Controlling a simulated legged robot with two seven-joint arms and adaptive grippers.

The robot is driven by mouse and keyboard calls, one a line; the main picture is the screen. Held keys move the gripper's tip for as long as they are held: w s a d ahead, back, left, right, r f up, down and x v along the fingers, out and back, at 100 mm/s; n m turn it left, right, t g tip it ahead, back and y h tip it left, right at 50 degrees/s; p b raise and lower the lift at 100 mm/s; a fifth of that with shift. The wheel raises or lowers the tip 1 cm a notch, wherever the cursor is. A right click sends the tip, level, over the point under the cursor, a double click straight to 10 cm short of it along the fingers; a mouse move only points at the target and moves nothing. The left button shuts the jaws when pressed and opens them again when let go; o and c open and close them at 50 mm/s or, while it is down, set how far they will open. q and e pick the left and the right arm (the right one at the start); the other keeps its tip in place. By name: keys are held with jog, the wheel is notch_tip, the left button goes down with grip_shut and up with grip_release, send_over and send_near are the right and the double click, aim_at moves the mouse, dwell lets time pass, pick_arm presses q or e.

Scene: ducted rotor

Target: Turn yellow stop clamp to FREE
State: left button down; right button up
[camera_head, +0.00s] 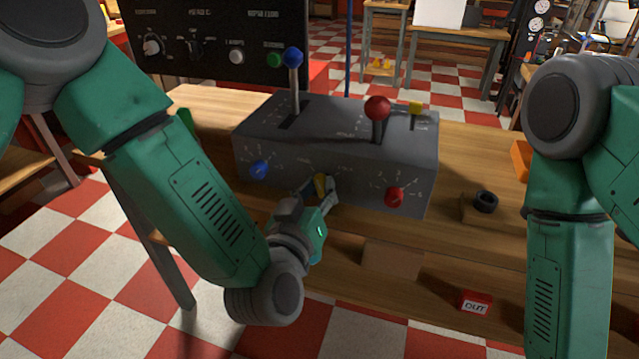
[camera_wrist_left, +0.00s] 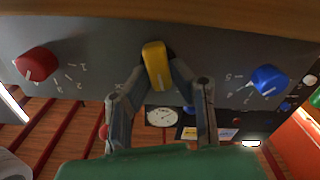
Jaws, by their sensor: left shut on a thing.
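The yellow stop clamp (camera_head: 320,183) is a short yellow handle on the front face of the grey control box (camera_head: 270,140), between a blue knob (camera_head: 259,170) and a red knob (camera_head: 394,197). My left gripper (camera_head: 321,191) is shut on it from the front. In the left wrist view the yellow clamp (camera_wrist_left: 156,66) stands between the two fingertips of my left gripper (camera_wrist_left: 160,72), slightly tilted. That view shows the red knob (camera_wrist_left: 37,64) left and the blue knob (camera_wrist_left: 269,80) right. No FREE marking is legible. My right gripper is out of view.
On the box top stand a blue-balled lever (camera_head: 293,58), a red-balled lever (camera_head: 377,108) and a small yellow-topped lever (camera_head: 416,108). A black ring (camera_head: 485,201) sits on the wooden bench to the right. A red OUT block (camera_head: 475,301) lies lower down.

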pick_arm(q)
jog(key=n, duration=0.5)
jog(key=shift+a+f+p, duration=0.15)
jog(key=shift+f+p, duration=0.15)
jog(key=shift+n, duration=0.4)
jog(key=c, duration=1.4)
grip_release()
jog(key=shift+w, duration=0.1)
jog(key=shift+c, duration=0.2)
jog(key=shift+r, duration=0.1)
jog(key=shift+s, duration=0.2)
jog(key=v, duration=1.1)
jog(key=shift+s, duration=0.25)
jog(key=shift+a, duration=0.15)
